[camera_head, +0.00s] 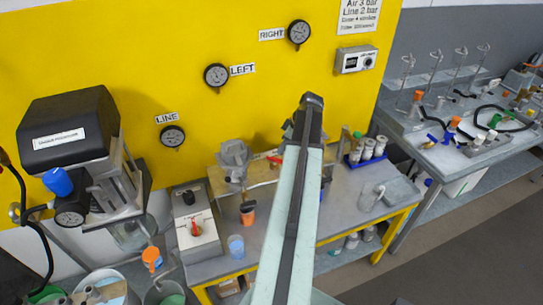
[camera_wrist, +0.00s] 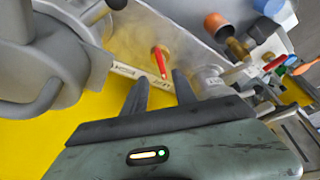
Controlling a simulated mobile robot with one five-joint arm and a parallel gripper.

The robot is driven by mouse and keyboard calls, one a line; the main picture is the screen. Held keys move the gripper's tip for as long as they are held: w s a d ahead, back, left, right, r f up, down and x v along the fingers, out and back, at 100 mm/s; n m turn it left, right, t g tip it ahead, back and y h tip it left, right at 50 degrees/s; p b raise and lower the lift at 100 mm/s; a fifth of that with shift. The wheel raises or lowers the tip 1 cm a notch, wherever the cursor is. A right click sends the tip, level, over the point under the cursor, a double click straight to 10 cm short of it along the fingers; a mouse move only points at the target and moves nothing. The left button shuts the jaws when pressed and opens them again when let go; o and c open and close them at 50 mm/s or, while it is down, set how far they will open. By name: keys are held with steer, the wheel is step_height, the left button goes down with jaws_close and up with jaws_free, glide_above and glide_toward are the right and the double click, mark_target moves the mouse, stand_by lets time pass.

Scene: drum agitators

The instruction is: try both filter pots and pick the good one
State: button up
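My gripper (camera_wrist: 161,82) is open, its two dark fingers apart with nothing between them. A red lever (camera_wrist: 160,64) on a brass-coloured fitting shows just beyond the fingertips, apart from them; it also shows in the head view (camera_head: 274,159). A small label strip (camera_wrist: 138,76) lies beside it, too blurred to read. A grey cast housing (camera_wrist: 45,65), probably one filter pot, fills the left of the wrist view; it stands left of my arm in the head view (camera_head: 234,158). A smaller grey pot-like part (camera_wrist: 210,80) is right of the fingers. My arm hides the bench behind it.
Gauges marked LEFT (camera_head: 216,75), RIGHT (camera_head: 299,32) and LINE (camera_head: 172,135) hang on the yellow wall; their needles are too small to read.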

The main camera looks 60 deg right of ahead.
mark_target(274, 158)
steer(key=b+x, duration=0.5)
steer(key=x, duration=0.1)
steer(key=shift+w+f, duration=0.2)
steer(key=shift+f, duration=0.1)
steer(key=shift+w+a+f+b, duration=0.15)
steer(key=shift+w+f+b, duration=0.15)
steer(key=shift+f+b, duration=0.15)
steer(key=shift+r, duration=0.15)
jaws_close()
